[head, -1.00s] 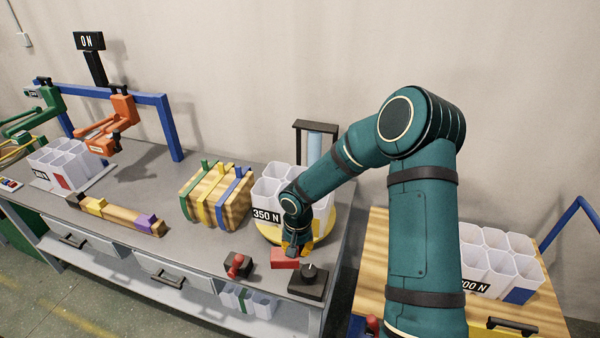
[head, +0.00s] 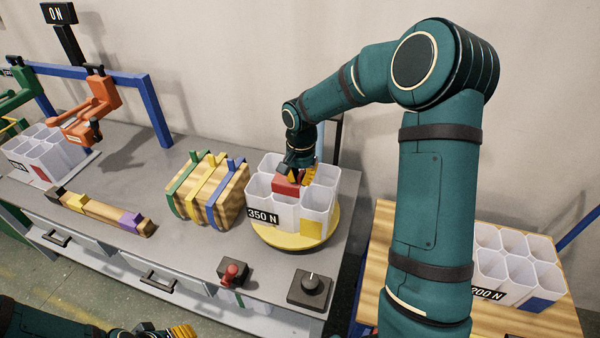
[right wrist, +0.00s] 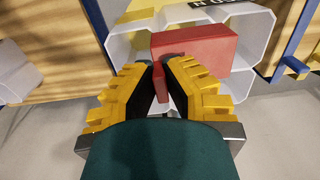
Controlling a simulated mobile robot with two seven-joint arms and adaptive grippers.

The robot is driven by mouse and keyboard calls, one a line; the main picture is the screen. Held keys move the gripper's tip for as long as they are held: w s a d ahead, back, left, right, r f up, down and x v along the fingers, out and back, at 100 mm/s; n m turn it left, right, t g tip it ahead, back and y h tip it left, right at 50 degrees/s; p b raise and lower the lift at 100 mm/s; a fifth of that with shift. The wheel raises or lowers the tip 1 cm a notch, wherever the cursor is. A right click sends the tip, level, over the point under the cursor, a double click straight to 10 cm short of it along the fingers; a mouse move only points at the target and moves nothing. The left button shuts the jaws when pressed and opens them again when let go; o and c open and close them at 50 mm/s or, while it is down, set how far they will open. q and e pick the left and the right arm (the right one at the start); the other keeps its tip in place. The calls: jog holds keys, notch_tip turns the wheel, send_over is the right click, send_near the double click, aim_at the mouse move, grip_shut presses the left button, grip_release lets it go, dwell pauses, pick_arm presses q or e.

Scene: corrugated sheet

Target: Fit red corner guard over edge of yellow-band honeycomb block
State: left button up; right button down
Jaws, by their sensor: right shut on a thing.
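The honeycomb block (head: 262,190) is a white cluster of open hexagonal cells. It carries a "350 N" label and a yellow patch (head: 311,230), and stands upright on a yellow round plate (head: 290,244). My right gripper (head: 297,176) is shut on the red corner guard (head: 286,186), which is over the block's cells. In the right wrist view the guard (right wrist: 195,50) lies across the cell openings, beyond my fingertips (right wrist: 160,68). I cannot tell whether it touches the block. My left gripper (head: 166,331) is partly in view at the bottom edge; its fingertips are unclear.
Strapped wooden sheets (head: 208,190) stand just left of the block. A red-knobbed switch (head: 232,274) and a black dial box (head: 310,288) sit at the table's front edge. Other honeycomb blocks stand at far left (head: 45,155) and on the right wooden table (head: 515,262).

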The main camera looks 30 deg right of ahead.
aim_at(300, 203)
jog(key=shift+s+a, duration=0.1)
jog(key=shift+f+b, duration=3.15)
jog(key=shift+f, duration=0.7)
jog(key=c, duration=0.5)
grip_release()
jog(key=shift+c, duration=0.2)
jog(key=shift+r, duration=0.1)
